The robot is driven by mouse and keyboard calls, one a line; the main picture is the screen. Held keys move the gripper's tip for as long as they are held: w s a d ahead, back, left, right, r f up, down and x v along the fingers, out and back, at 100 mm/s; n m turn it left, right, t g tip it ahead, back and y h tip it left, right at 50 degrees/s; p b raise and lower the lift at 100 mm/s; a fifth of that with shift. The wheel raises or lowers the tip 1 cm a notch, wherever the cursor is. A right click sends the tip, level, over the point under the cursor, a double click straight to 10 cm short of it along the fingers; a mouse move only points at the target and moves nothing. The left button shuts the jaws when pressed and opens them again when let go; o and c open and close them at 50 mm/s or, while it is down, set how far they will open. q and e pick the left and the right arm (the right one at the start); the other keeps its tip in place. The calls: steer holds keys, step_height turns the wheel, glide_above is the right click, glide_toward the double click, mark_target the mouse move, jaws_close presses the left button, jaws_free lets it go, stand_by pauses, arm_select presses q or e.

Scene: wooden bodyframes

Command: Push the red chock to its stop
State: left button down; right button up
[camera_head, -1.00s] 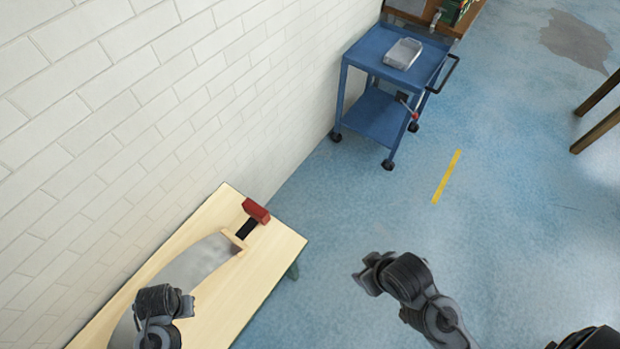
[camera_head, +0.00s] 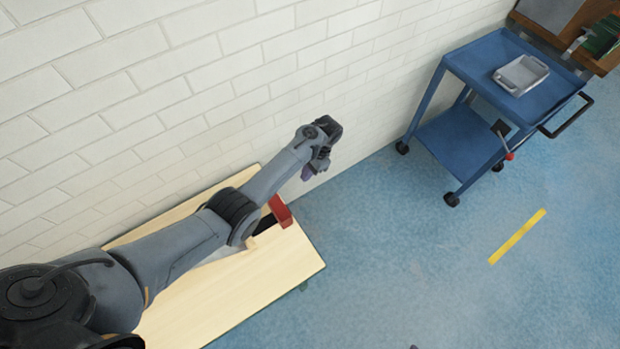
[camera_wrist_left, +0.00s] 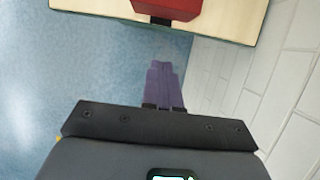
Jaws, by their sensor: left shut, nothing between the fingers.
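The red chock (camera_head: 280,210) sits near the far end of a pale wooden bench (camera_head: 295,264), beside a black strip (camera_head: 265,226). In the left wrist view the chock (camera_wrist_left: 168,8) shows at the top edge, partly cut off. My left gripper (camera_head: 308,175) is past that end of the bench, near the wall. Its purple fingers (camera_wrist_left: 163,66) are shut and empty, pointing at the chock's end of the bench. A gap separates the fingertips from the chock. My left arm hides much of the bench and the grey piece on it. My right gripper is out of view.
A white brick wall (camera_head: 200,90) runs along the bench's back side, close to the left gripper. A blue trolley (camera_head: 480,75) with a grey tray (camera_head: 521,75) stands at the upper right.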

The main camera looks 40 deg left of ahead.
mark_target(279, 210)
arm_select(q)
steer(key=s+a+f+b, duration=0.2)
steer(key=s+f, duration=0.5)
steer(key=f, duration=0.1)
steer(key=shift+a, duration=0.4)
steer(key=shift+f, duration=0.1)
